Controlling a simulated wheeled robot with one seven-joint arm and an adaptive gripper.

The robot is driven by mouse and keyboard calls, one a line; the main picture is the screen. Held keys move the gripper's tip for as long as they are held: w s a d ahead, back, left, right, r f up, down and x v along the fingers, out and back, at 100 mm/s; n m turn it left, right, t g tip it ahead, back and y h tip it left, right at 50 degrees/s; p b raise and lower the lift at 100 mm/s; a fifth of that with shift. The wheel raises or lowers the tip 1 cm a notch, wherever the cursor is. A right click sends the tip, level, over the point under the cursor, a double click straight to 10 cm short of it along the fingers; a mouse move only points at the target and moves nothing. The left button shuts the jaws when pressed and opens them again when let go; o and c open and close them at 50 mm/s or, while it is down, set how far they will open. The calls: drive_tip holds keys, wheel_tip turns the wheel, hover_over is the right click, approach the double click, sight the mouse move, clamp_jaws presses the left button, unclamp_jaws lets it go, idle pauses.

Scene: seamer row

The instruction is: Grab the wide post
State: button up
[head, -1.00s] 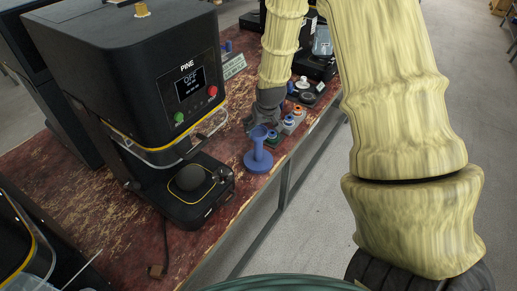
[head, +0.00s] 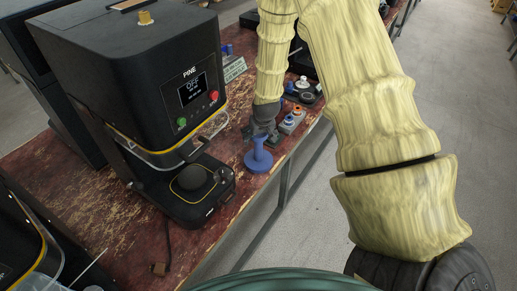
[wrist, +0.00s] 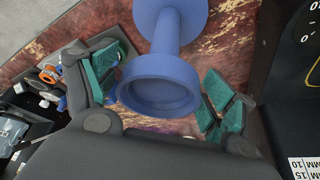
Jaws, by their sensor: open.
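The wide post is a blue spool-like piece (head: 258,161) with a broad round base. It stands upright on the worn red table in front of the black seamer. My gripper (head: 261,136) is at its top and hides the upper rim in the head view. In the wrist view, the post's cupped round top (wrist: 160,92) is between the two green-padded fingers of my gripper (wrist: 164,88). The fingers are open, with a gap visible on the right side; contact on the left is unclear.
The black seamer (head: 150,75) marked PINE, its screen reading OFF, stands left of the post. Small posts with blue and orange parts (head: 293,119) sit behind it on grey blocks. The table's front edge is close on the right.

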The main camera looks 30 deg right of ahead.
drive_tip(key=shift+f, duration=0.15)
drive_tip(key=c, duration=1.4)
drive_tip(key=shift+c, duration=0.2)
